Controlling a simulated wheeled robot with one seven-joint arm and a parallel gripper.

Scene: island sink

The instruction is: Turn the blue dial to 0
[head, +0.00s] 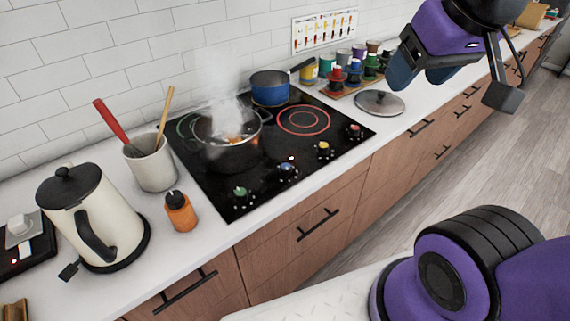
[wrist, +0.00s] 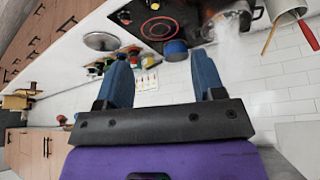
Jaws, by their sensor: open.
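The blue dial (head: 287,170) is on the front edge of the black cooktop (head: 262,195) in the head view, between the green dial (head: 241,192) and the yellow dial (head: 323,149). Its pointer setting is too small to read. I cannot make out the blue dial in the wrist view. My gripper (head: 420,72) is high at the upper right, above the counter and well to the right of the dials. Its two blue fingers are apart with nothing between them, as the wrist view (wrist: 162,85) also shows.
A steaming dark pot (head: 228,155) and a blue saucepan (head: 270,95) stand on the cooktop, beside a glowing red burner (head: 303,120). A lid (head: 379,103) lies to the right. An orange bottle (head: 180,212) and a kettle (head: 85,215) stand left. The floor in front is clear.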

